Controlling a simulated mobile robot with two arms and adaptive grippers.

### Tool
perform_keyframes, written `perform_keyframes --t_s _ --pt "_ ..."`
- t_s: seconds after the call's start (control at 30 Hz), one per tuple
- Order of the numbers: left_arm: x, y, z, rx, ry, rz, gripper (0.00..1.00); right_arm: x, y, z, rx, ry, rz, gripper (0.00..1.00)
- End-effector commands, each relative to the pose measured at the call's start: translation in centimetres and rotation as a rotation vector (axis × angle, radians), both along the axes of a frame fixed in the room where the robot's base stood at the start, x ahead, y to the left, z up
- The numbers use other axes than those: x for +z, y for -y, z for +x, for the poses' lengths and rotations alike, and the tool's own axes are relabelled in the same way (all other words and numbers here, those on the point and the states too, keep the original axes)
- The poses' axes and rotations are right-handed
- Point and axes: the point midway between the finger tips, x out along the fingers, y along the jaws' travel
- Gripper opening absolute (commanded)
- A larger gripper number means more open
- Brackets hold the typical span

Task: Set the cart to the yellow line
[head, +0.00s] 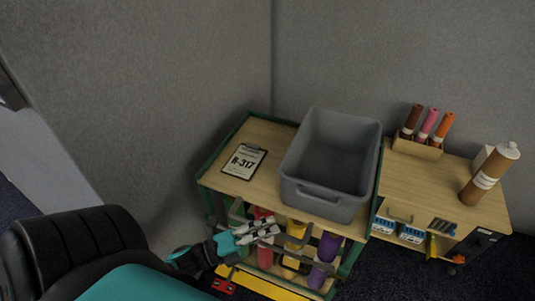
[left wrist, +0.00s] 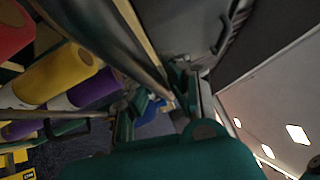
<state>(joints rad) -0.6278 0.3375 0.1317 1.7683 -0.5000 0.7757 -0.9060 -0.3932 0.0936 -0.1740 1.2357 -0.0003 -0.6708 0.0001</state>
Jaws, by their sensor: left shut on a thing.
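The cart (head: 208,180) has a green frame and a light wooden top. It stands in the corner between grey walls. A grey bin (head: 323,198) and a clipboard marked R-317 (head: 243,161) are on its top. My left gripper (head: 272,230) is at the cart's near side, shut on what looks like its handle bar; the fingers hide the exact contact. The left wrist view shows the gripper (left wrist: 185,85) close against the cart's bars. A yellow strip (head: 268,286), seemingly the yellow line, runs along the cart's foot, partly hidden by my arm. My right gripper is not in view.
Red, yellow and purple rolls or bottles stand in the cart's lower part, the yellow one (left wrist: 62,72) showing closely. A wooden cabinet (head: 430,185) stands close on the right, bearing a brown bottle (head: 488,178) and several coloured tubes. Dark floor is open at lower right.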

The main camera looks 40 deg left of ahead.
Motion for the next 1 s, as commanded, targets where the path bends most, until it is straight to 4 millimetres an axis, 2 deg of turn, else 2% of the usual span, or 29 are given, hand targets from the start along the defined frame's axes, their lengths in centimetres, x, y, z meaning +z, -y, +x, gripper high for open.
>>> perform_keyframes --t_s 0.03,0.2,0.47,0.57,0.67,1.0 --pt "-0.7 0.0 -0.2 0.003 -0.015 0.009 0.17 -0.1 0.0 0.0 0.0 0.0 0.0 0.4" --pt "-0.5 0.0 -0.1 0.002 -0.011 0.007 0.38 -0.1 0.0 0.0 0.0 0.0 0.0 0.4" --pt "-0.3 -0.1 -0.1 0.001 -0.006 0.003 0.38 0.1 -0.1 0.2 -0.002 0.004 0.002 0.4" --pt "-0.4 -0.4 -0.7 0.002 -0.007 0.003 0.38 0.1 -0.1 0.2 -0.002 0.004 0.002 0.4" --pt "-0.6 -1.1 -1.9 0.003 -0.009 0.003 0.38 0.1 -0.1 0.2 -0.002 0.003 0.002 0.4" --pt "-1.6 -4.5 -8.1 0.003 -0.011 0.004 0.38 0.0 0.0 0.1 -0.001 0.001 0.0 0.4"
